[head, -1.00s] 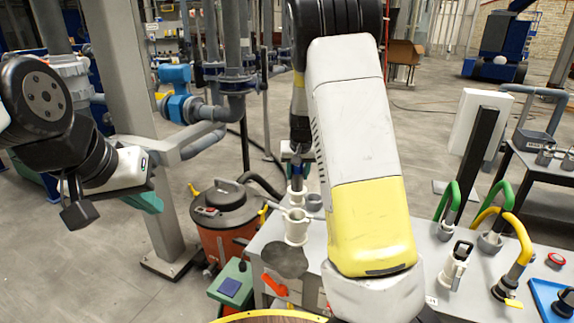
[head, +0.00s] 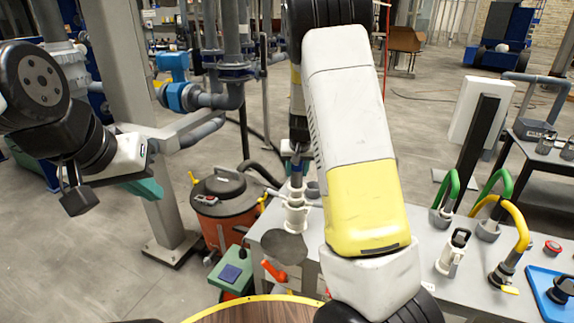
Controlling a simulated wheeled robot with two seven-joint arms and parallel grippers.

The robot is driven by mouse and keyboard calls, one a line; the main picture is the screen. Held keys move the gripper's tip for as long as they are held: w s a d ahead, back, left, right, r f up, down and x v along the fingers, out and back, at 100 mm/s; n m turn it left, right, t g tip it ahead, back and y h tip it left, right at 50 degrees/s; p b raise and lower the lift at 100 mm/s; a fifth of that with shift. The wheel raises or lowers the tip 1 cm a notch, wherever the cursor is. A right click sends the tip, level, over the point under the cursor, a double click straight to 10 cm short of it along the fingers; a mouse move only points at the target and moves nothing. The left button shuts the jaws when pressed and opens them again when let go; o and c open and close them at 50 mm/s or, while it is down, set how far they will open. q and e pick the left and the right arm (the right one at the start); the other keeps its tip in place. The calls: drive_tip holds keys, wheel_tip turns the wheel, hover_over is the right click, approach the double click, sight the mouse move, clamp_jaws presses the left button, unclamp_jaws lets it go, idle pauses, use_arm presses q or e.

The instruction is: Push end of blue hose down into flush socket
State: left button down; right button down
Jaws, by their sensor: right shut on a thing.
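My right arm rises across the middle of the head view and bends down behind itself. Its gripper (head: 295,151) is small and partly hidden by the arm, above the left end of the bench. It is shut on a slim upright grey piece with a blue band (head: 296,171), which looks like the blue hose's end. Right below stands a white upright fitting (head: 296,217), apparently the flush socket. The piece lines up with its top; whether it is inside I cannot tell. My left gripper (head: 78,199) hangs at the left, far from the bench; its opening is unclear.
The grey bench (head: 420,283) holds green hoses (head: 445,188), a yellow hose (head: 520,232), a white fitting (head: 452,252) and a blue tray (head: 540,285). An orange drum (head: 222,225) stands left of the bench. A post (head: 160,130) stands near my left arm.

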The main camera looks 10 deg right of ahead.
sight(297, 174)
drive_tip(key=shift+f, duration=2.75)
drive_tip(key=c, duration=0.8)
unclamp_jaws()
drive_tip(key=v, duration=0.7)
drive_tip(key=shift+a+r, duration=0.1)
drive_tip(key=shift+r, duration=0.15)
drive_tip(key=s+a+r+y, duration=0.1)
drive_tip(key=s+r, duration=0.5)
drive_tip(key=s, duration=0.4)
drive_tip(key=s+a+r+n+t, duration=0.1)
drive_tip(key=s+a+r, duration=0.1)
drive_tip(key=s+r, duration=0.4)
drive_tip(key=s+a+r+n+y, duration=0.1)
drive_tip(key=s+r, duration=0.6)
drive_tip(key=s, duration=0.7)
drive_tip(key=shift+s+a+t+y, duration=0.2)
drive_tip(key=shift+s+t+y, duration=0.05)
drive_tip(key=shift+t+y, duration=0.05)
